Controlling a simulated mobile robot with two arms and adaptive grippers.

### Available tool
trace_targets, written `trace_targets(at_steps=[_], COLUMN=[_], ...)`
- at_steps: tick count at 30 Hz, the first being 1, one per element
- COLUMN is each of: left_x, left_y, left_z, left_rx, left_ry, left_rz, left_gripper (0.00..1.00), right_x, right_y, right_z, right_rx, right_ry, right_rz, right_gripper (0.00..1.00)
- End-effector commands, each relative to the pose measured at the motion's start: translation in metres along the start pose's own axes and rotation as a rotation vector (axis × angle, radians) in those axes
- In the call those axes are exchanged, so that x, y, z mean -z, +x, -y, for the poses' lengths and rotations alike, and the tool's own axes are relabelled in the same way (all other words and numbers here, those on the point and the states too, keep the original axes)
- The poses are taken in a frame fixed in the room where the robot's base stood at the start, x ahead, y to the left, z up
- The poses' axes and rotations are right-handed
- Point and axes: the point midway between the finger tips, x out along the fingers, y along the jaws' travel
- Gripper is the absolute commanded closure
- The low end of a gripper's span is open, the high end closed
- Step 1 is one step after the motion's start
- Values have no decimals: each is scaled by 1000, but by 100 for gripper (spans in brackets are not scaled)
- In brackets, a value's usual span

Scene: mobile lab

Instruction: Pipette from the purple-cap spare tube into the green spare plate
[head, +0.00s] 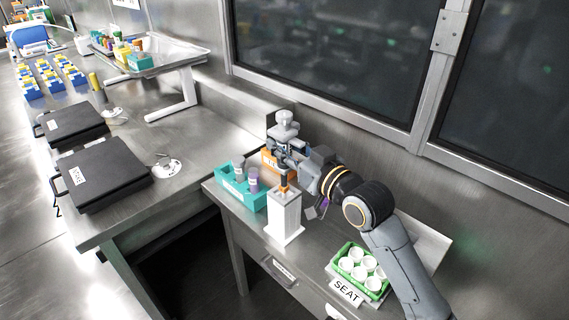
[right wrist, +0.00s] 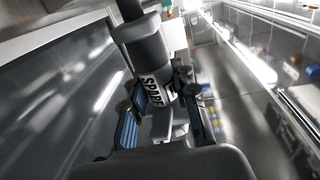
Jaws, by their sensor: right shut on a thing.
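My right gripper (head: 290,150) is shut on a grey and white pipette (head: 285,124), held upright above the white stand (head: 285,216). In the right wrist view the pipette (right wrist: 155,75) is between the fingers, its label partly reading "SPAR". An orange and dark piece shows at the stand's top; I cannot tell whether the pipette's lower end is inside the stand. The green plate (head: 374,294) with several white cups sits at the front right. My left gripper is out of view.
A grey-capped tube (head: 238,169) shares the teal rack. An orange block (head: 269,160) sits behind the stand. Black cases (head: 102,172) lie on the left bench. The steel wall and windows are close behind my right arm.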

Motion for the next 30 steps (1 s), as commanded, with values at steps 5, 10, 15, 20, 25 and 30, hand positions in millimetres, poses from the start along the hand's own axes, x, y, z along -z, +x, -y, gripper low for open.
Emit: trace_targets(at_steps=[5, 10, 15, 20, 25, 30], left_x=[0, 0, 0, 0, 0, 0], left_y=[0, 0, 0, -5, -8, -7], left_z=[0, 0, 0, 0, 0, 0], left_rx=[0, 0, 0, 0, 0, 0], left_ry=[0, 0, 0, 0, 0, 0], left_rz=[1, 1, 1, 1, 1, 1], left_gripper=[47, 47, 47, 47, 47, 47], right_x=[40, 71, 92, 103, 103, 102], right_y=[0, 0, 0, 0, 0, 0], right_z=[1, 1, 2, 2, 2, 2], right_rx=[1, 1, 1, 0, 0, 0], right_ry=[-3, -2, -1, -1, 0, 0], right_rz=[-7, -5, -4, -1, -1, -1], right_gripper=[100, 100, 100, 100, 100, 100])
